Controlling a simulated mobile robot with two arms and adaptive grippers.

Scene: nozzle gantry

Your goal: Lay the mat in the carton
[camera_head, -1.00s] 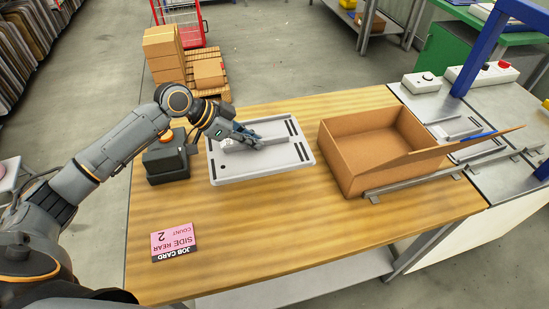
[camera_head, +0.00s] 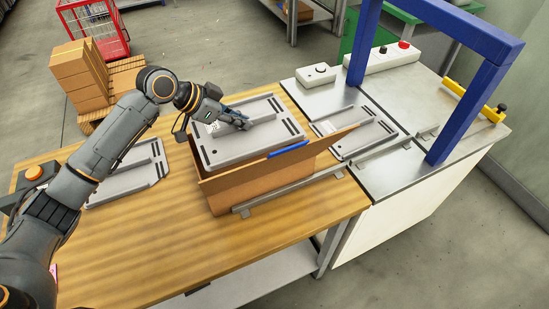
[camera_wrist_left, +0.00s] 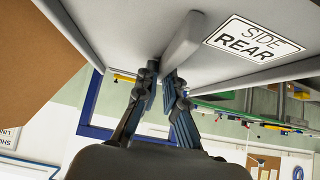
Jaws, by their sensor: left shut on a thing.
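I cannot tell whether mat and carton touch. My left gripper (camera_head: 245,123) is shut on the mat's raised grip. In the left wrist view the fingers (camera_wrist_left: 162,78) close at the grip (camera_wrist_left: 182,47), beside a "SIDE REAR" label (camera_wrist_left: 254,38). Brown board (camera_wrist_left: 35,70) shows at left there. My right gripper is not in view.
A similar grey mat (camera_head: 135,174) lies on the wooden table (camera_head: 150,235) left of the carton. Another grey panel (camera_head: 360,130) lies on the steel bench at right, under a blue gantry (camera_head: 455,125). A metal rail (camera_head: 285,190) runs along the carton's near side.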

